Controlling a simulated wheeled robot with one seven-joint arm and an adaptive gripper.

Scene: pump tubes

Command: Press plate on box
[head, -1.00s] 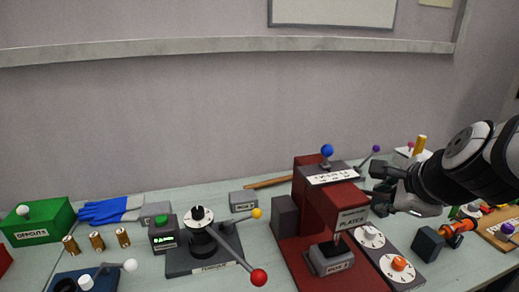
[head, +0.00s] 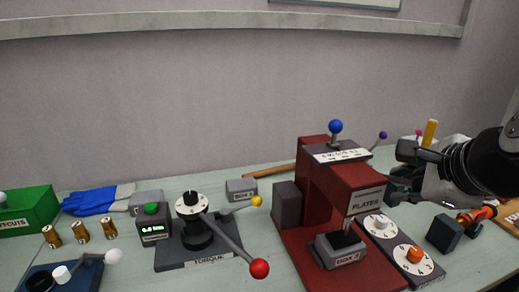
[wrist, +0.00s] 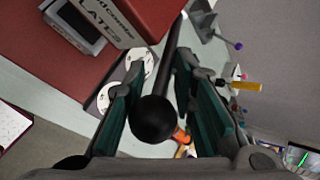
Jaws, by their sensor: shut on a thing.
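The red press (head: 322,190) stands on the table with a head labelled PLATES (head: 367,201). Under the head sits a grey box labelled BOX 2 (head: 340,256), with a dark top, probably the plate, and a thin pale rod above it. The box also shows in the wrist view (wrist: 74,24). My gripper (head: 402,170) is at the right side of the press. In the wrist view my gripper (wrist: 162,68) has its teal-padded fingers around a dark lever with a black ball knob (wrist: 154,119).
Two white dials (head: 414,257) lie right of the press, with a dark block (head: 444,233) beyond them. The torque stand (head: 197,240) with a red-knobbed lever is at left. A blue-knobbed stick (head: 336,128) tops the press. Some table is clear between stand and press.

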